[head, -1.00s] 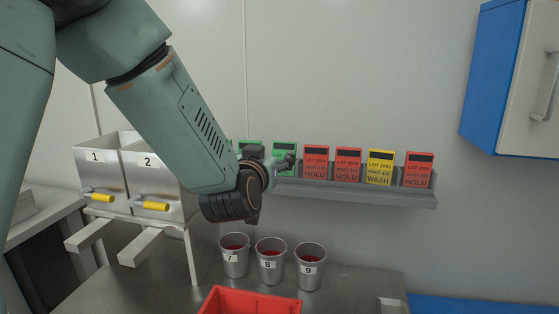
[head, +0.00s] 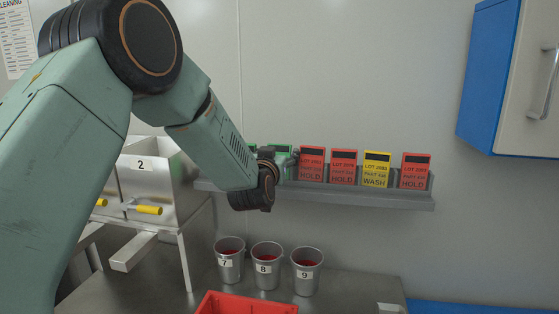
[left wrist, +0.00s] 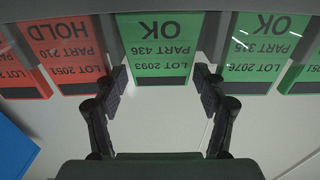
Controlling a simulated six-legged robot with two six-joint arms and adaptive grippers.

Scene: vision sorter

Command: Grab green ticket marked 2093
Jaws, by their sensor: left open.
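The green ticket marked LOT 2093, PART 436, OK (left wrist: 160,45) is upside down in the left wrist view, between my left gripper's fingers (left wrist: 161,88). A gap shows between each fingertip and the ticket's sides, and the gripper is open. In the head view the green ticket (head: 286,150) stands on the grey wall rack (head: 330,191), partly hidden by my left gripper (head: 283,160). My right gripper is in neither view.
A red HOLD ticket marked 2051 (left wrist: 70,58) and a green OK ticket marked 2076 (left wrist: 258,50) flank it closely. A yellow WASH ticket (head: 376,169) and more red ones stand farther right. Cups 7 (head: 229,262), 8 and 9 and a red bin (head: 245,304) are below.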

